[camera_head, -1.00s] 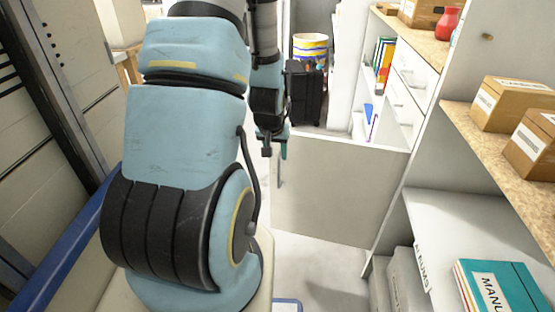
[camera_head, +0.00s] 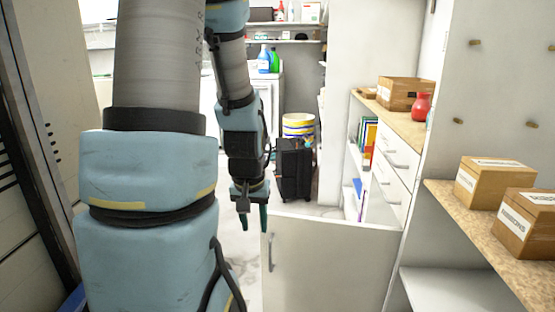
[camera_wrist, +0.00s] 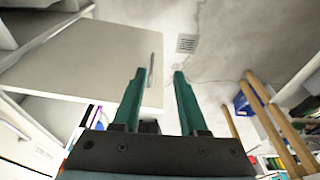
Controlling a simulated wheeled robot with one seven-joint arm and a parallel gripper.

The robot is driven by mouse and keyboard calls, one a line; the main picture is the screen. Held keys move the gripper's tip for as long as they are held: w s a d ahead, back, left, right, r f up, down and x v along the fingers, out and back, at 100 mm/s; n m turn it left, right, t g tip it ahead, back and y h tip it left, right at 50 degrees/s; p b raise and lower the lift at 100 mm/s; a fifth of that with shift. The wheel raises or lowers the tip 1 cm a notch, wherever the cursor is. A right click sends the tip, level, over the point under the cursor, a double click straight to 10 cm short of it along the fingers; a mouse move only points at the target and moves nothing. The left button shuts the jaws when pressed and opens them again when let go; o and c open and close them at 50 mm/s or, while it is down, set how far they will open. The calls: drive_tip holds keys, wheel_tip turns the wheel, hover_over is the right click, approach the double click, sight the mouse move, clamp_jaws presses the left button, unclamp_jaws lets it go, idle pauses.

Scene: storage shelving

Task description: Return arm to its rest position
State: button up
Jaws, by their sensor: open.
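My gripper (camera_head: 253,219) hangs at the end of my arm, left of centre in the head view, with its teal fingers pointing down. In the wrist view its two fingers (camera_wrist: 159,82) stand well apart with nothing between them, so it is open and empty. An open white cabinet door (camera_head: 330,265) with a metal handle stands just right of and below the gripper in the head view. The door (camera_wrist: 95,60) also shows in the wrist view, its handle close to the left finger. I cannot tell whether they touch.
Shelving on the right holds cardboard boxes (camera_head: 482,182) and a red vase (camera_head: 420,107). A black wheeled case (camera_head: 294,168) and a striped bucket (camera_head: 299,127) stand behind the gripper. Dark-framed panels (camera_head: 38,150) line the left. Some pale floor shows left of the door.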

drive_tip(key=s+r+p, duration=0.2)
drive_tip(key=r+p, duration=0.5)
drive_tip(key=r, duration=0.2)
drive_tip(key=s+a+r+g+p, duration=0.1)
drive_tip(key=s+r+p, duration=0.1)
drive_tip(key=r+p, duration=0.5)
wheel_tip(320, 180, up, 2)
drive_tip(key=shift+s+r+p, duration=0.25)
drive_tip(key=shift+s+p, duration=0.15)
drive_tip(key=shift+o, duration=0.4)
